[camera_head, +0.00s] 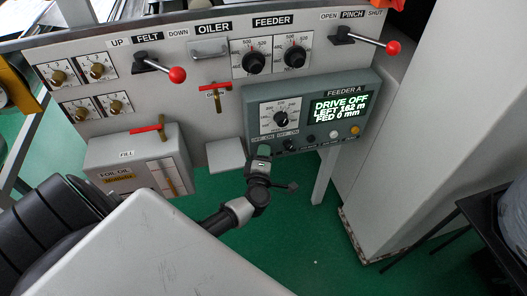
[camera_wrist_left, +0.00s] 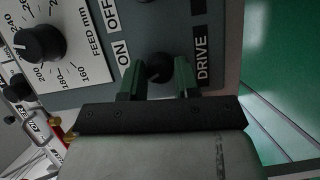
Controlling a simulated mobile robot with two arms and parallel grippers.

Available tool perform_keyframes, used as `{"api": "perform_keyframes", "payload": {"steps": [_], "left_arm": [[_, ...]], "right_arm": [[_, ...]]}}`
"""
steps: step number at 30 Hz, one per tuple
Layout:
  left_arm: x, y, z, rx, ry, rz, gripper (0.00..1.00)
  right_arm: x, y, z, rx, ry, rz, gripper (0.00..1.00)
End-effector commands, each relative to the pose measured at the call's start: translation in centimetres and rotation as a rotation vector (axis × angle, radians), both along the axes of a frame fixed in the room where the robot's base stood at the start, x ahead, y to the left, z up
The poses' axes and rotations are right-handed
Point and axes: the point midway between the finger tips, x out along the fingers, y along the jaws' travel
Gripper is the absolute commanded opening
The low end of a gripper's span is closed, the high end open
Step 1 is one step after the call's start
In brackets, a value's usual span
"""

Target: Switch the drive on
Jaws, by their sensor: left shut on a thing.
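The grey FEEDER A box (camera_head: 258,104) hangs on the machine front. Its display (camera_head: 338,107) reads DRIVE OFF, LEFT 162 m, FED 0 mm. My left gripper (camera_head: 263,152) is at the box's lower left corner. In the left wrist view, my left gripper (camera_wrist_left: 158,82) has its green fingers on both sides of a small black drive knob (camera_wrist_left: 157,68) and is shut on it. The DRIVE label (camera_wrist_left: 202,58) lies right of the knob, the ON label (camera_wrist_left: 122,52) left of it. The knob's exact pointer angle is hard to tell. My right gripper is not in view.
A large feed dial (camera_head: 281,119) sits on the same box, and it also shows in the left wrist view (camera_wrist_left: 38,44).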

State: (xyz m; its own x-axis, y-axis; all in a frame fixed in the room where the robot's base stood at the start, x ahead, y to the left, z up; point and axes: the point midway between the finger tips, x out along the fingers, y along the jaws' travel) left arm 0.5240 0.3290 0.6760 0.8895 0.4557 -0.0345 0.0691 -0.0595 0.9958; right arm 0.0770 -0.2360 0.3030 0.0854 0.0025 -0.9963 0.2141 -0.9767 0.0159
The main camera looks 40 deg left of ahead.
Motion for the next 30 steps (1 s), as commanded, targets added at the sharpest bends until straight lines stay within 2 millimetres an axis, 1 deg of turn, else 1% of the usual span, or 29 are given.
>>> {"api": "perform_keyframes", "payload": {"steps": [1,8,10,15,21,24,30], "left_arm": [[-0.1,-0.1,0.4,0.009,0.017,-0.001,0.08],[0.0,-0.2,0.6,0.069,0.091,0.0,0.08],[0.0,-0.2,0.7,0.097,0.123,-0.001,0.08],[0.0,-0.3,1.1,0.19,0.237,-0.002,0.08],[0.0,-0.4,1.0,0.314,0.382,-0.003,0.07],[0.0,-0.4,0.9,0.374,0.451,-0.003,0.07],[0.1,-0.4,0.8,0.48,0.572,-0.004,0.07]], "right_arm": [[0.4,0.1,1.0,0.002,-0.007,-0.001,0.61],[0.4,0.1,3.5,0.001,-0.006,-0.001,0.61],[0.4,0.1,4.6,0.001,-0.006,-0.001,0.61],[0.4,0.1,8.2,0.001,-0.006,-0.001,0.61],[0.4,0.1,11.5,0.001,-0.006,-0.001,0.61],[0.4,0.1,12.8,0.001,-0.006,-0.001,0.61],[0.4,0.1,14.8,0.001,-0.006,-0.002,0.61]]}}
